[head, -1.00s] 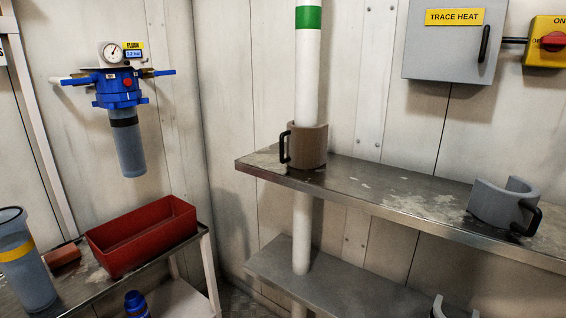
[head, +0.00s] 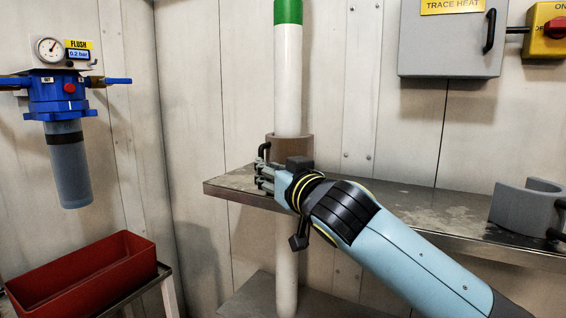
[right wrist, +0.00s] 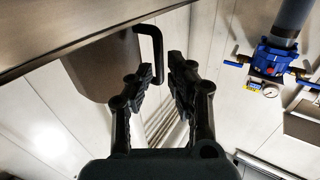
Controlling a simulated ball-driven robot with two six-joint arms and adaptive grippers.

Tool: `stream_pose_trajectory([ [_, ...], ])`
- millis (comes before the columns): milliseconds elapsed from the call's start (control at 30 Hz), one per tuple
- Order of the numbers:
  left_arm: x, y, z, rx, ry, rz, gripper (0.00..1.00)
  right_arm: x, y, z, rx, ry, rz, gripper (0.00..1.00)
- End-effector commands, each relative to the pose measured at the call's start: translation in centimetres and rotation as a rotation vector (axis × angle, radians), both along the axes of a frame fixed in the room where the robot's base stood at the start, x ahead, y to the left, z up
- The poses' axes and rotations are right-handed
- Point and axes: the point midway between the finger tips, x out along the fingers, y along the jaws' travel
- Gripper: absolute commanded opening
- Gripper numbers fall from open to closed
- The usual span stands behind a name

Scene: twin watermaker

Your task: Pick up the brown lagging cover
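The brown lagging cover (head: 291,147) stands upright at the left end of the metal shelf, against the white pipe with a green band (head: 288,75). Its black handle (head: 263,151) faces left. My right gripper (head: 262,178) is in front of the cover's lower part and hides it, with the fingers pointing left just below the handle. In the right wrist view the brown cover (right wrist: 103,68) is left of my right gripper (right wrist: 165,72), whose fingers are apart with a gap between them. The black handle (right wrist: 154,50) shows near the fingertips; contact is not clear. My left gripper is not in view.
The metal shelf (head: 405,195) runs right from the pipe. A grey cover (head: 524,208) with a black handle stands on it at the right. A red bin (head: 85,275) is at the lower left. A blue filter housing (head: 62,98) hangs on the wall above it.

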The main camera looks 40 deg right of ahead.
Motion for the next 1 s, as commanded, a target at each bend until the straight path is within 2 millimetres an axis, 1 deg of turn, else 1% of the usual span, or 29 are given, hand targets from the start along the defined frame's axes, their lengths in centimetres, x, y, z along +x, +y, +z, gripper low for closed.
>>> stream_pose_trajectory([
  [200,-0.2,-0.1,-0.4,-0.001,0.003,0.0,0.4,3.2,-0.8,0.3,0.001,-0.001,-0.001,0.17],
  [333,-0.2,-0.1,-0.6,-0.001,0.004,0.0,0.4,4.6,-1.0,0.2,0.001,0.001,0.0,0.17],
  [400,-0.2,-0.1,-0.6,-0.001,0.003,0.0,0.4,4.9,-1.1,0.2,-0.001,0.002,0.0,0.17],
  [567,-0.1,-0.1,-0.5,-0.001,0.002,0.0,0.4,4.9,-1.1,0.2,-0.001,0.002,0.001,0.17],
  [600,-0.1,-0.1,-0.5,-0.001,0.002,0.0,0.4,4.9,-1.1,0.2,-0.001,0.002,0.001,0.16],
  [700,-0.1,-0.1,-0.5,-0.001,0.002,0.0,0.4,4.9,-1.1,0.2,-0.001,0.002,0.001,0.03],
  [733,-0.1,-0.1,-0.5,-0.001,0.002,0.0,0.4,4.9,-1.1,0.2,-0.001,0.002,0.001,0.0],
  [1000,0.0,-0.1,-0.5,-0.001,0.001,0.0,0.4,4.9,-1.1,0.2,-0.001,0.002,0.001,0.0],
])
